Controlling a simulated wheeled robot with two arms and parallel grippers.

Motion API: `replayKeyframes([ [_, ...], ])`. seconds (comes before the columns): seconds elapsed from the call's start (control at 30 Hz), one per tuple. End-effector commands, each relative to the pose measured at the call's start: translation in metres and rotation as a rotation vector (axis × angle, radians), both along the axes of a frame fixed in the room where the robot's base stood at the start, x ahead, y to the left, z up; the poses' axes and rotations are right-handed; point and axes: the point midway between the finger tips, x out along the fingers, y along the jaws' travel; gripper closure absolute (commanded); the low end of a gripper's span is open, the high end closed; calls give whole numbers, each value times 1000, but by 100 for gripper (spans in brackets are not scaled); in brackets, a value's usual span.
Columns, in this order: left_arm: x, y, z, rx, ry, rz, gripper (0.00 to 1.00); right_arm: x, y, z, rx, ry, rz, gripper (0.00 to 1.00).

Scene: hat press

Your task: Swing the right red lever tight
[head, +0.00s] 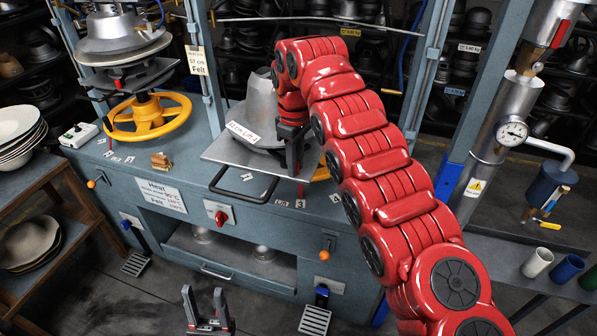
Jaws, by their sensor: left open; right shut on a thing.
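My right arm, red and segmented, reaches in from the lower right and bends down at the press's right station. Its gripper (294,155) is shut beside the grey metal hat mould (262,105), above the right edge of the square plate (222,150). A small red part (300,189), likely the right red lever, shows just below the fingers. The arm and fingers hide most of it, so its angle cannot be told. My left gripper (208,310) is open and empty, low in front of the bench, apart from everything.
A yellow handwheel (148,118) and a second mould (112,35) stand at the left station. Blue posts (428,80) frame the press. A black bar handle (240,190) sticks out in front.

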Motion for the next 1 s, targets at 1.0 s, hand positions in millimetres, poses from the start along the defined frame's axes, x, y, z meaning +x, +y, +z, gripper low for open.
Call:
replayKeyframes([
  [1.0, 0, 0, -25, 0, 0, 0, 50, -10, 21, 0, 2, 0, -589, 100],
])
